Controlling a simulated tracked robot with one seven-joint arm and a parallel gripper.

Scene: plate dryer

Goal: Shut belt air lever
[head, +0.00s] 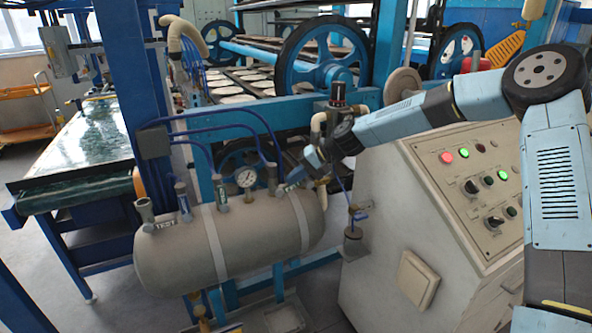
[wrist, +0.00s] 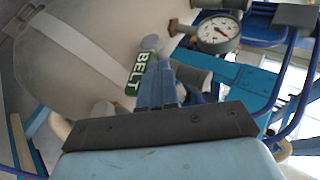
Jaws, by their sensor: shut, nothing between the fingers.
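The tan air tank (head: 180,262) lies on its side in the head view, with several short grey valve stubs along its top. In the wrist view the green BELT tag (wrist: 138,73) sits on the tank, beside a rounded grey end (wrist: 152,43) that looks like the belt air lever or its valve. My gripper (wrist: 161,66) is shut and empty, its fingertips just below that grey end and right beside the tag. Contact cannot be told. In the head view my gripper (head: 292,184) is at the tank's right end, and the belt lever cannot be made out there.
A pressure gauge (head: 246,178) stands on the tank left of my gripper; it also shows in the wrist view (wrist: 218,33). Blue hoses (head: 225,110) arch above the tank. A control cabinet (head: 385,215) stands close on the right, under my arm. A brass-and-grey fitting (head: 354,238) is between them.

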